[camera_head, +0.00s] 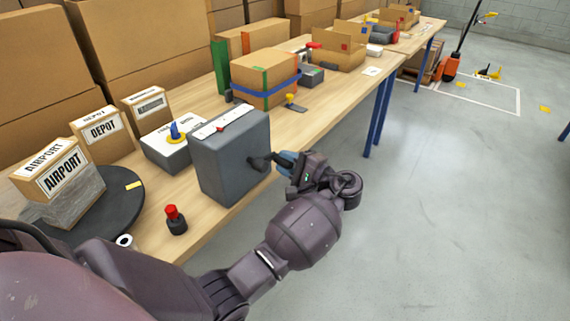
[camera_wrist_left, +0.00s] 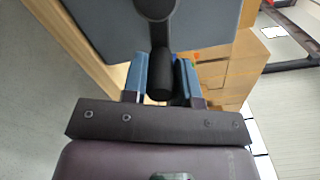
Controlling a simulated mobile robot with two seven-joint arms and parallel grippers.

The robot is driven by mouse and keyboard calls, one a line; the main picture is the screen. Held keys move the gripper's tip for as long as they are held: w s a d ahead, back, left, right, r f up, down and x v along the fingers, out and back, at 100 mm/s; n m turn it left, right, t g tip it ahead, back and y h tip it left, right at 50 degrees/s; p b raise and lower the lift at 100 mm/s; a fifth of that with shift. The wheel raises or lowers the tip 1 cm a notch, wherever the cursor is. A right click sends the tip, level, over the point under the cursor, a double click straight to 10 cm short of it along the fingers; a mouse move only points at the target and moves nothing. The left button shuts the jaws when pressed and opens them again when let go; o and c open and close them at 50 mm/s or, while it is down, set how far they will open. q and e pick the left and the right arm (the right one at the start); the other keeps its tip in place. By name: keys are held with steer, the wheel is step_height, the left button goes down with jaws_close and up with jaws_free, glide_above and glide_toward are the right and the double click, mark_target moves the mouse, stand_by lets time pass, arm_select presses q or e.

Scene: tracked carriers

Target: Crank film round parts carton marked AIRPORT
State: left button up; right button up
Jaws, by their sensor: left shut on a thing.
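The carton marked AIRPORT (camera_head: 62,178) stands on a dark round turntable (camera_head: 118,208) at the left. Greyish see-through film (camera_head: 72,205) covers its lower part, below the label. A grey crank box (camera_head: 231,155) stands on the bench's front edge, with a red pointer on a white strip on top. Its dark crank (camera_head: 259,163) sticks out of the right side. My left gripper (camera_head: 283,162) is shut on the crank handle; in the left wrist view the black handle (camera_wrist_left: 160,80) sits between the blue fingers. My right gripper is in neither view.
A DEPOT carton (camera_head: 101,133) and another labelled carton (camera_head: 147,107) stand behind the turntable. A grey box with a blue and yellow knob (camera_head: 178,143) and a red button (camera_head: 175,218) are near the crank box. A strapped carton (camera_head: 265,80) stands farther along.

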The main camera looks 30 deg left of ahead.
arm_select(q)
steer(key=shift+r+n, duration=0.65)
steer(key=shift+n, duration=0.25)
steer(key=shift+r+n, duration=0.3)
steer(key=shift+n, duration=0.5)
steer(key=o, duration=0.9)
steer(key=d, duration=1.1)
steer(key=shift+s, duration=0.4)
steer(key=shift+a, duration=0.1)
